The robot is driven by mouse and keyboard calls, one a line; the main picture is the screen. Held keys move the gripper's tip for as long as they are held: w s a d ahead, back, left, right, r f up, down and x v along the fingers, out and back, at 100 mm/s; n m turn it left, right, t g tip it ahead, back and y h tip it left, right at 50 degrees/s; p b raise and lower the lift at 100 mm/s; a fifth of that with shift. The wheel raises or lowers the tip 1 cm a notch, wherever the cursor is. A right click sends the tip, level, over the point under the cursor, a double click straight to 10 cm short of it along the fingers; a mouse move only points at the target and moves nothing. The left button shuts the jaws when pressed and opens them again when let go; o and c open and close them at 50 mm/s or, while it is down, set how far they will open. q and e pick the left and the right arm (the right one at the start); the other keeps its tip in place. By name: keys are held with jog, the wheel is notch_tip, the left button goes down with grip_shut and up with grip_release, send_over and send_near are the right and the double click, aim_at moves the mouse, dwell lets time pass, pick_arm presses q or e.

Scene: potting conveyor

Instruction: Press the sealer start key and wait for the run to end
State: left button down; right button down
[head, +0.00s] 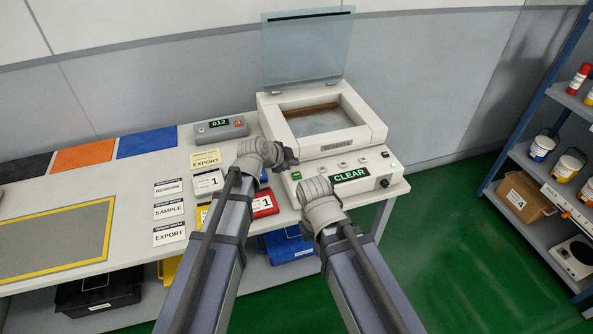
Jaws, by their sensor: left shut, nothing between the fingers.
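The sealer (375,133) is a white machine at the right end of the bench, its clear lid (306,48) raised. Its front panel shows a display (351,175) reading CLEAR in green, with a small green key (296,176) at the left and a dark knob (385,183) at the right. My left gripper (291,158) is shut and empty, its dark fingertips close above the panel's left end near the green key. I cannot tell whether it touches anything. My right wrist is in front of the panel, left of the display; its fingers are hidden.
A grey box (218,133) showing 012 stands left of the sealer. Label cards, including SAMPLE (168,209) and EXPORT (170,234), and a red bin (265,205) lie near my left arm. A shelf (530,165) stands at right, with green floor between.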

pick_arm(q)
notch_tip(320, 180, up, 3)
jog(key=shift+f+p, duration=0.2)
jog(key=shift+p, duration=0.75)
jog(key=shift+f, duration=0.1)
jog(key=shift+s, duration=0.1)
jog(key=s+a+f+n+g+y, duration=0.1)
jog(key=s+n, duration=0.3)
jog(key=s, duration=0.4)
jog(key=s+a+f+n+g+y, duration=0.2)
jog(key=s+f+n+g+y, duration=0.1)
jog(key=s, duration=0.6)
jog(key=s+a+f+n+g+y, duration=0.2)
jog(key=s+n, duration=0.3)
jog(key=s, duration=0.3)
jog(key=shift+s+f+g+y, duration=0.25)
jog(key=shift+s+g+y, duration=0.15)
jog(key=shift+g, duration=0.5)
dwell(3.3)
